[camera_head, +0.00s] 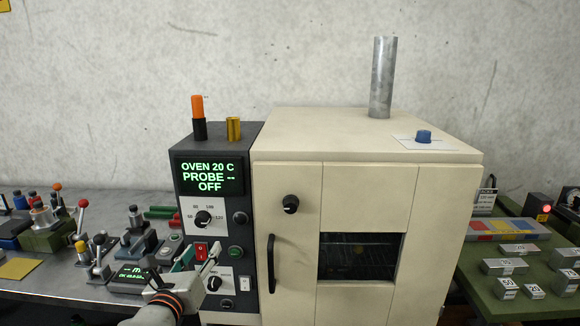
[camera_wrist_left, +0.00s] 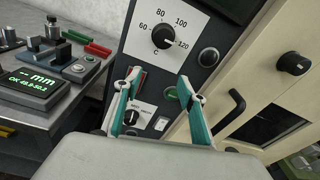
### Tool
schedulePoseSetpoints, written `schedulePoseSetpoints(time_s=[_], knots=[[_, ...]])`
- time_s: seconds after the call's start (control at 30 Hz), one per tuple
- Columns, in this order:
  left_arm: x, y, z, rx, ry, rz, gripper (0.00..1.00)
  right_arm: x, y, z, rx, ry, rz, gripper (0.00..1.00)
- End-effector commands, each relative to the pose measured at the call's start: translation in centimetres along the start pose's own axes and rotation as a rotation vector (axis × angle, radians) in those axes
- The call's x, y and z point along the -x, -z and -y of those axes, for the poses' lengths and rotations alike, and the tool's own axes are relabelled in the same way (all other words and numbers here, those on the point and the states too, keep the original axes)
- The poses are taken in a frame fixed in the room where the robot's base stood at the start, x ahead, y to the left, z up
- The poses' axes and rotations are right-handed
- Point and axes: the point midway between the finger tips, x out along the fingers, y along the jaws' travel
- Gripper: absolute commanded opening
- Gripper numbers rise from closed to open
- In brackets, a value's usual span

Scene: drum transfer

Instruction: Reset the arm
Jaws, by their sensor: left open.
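My left gripper (camera_head: 198,264) is open and empty in front of the lower part of the dark oven control panel (camera_head: 222,205). In the left wrist view its two teal-edged fingers (camera_wrist_left: 158,98) stand apart, with the lower knob (camera_wrist_left: 131,117) and a green button (camera_wrist_left: 171,95) seen between and beyond them. Whether a fingertip touches the panel cannot be told. The panel display (camera_head: 208,176) reads OVEN 20 C, PROBE --, OFF. A red switch (camera_head: 201,250) sits just above the fingers. My right gripper is in neither view.
The cream oven (camera_head: 375,170) with a closed door and black handle (camera_head: 271,263) stands right of the panel. On the left, a grey bench (camera_head: 100,205) holds clamps and a small gauge display (camera_head: 131,279). On the right, a green table (camera_head: 510,255) holds several labelled metal blocks.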

Motion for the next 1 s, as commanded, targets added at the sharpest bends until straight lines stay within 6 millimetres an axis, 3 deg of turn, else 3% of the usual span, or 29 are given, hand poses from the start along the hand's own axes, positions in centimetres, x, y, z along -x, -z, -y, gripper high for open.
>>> schedulePoseSetpoints(time_s=[0.1,0.3,0.47,0.67,0.8,1.0], knots=[[0.8,4.0,0.4,0.200,0.010,-0.073,0.41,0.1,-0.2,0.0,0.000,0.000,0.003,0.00],[3.3,12.1,0.9,0.649,-0.014,-0.218,0.41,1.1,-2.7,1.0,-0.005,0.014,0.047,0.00],[6.9,19.6,0.7,1.124,-0.107,-0.332,0.41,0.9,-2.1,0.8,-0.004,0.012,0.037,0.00],[13.2,28.2,-0.9,1.719,-0.314,-0.391,0.41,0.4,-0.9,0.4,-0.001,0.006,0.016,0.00],[18.6,33.5,-2.9,2.109,-0.498,-0.351,0.41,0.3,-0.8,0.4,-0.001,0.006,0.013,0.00],[25.3,38.2,-5.7,2.494,-0.711,-0.214,0.41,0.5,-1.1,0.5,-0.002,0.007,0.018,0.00]])
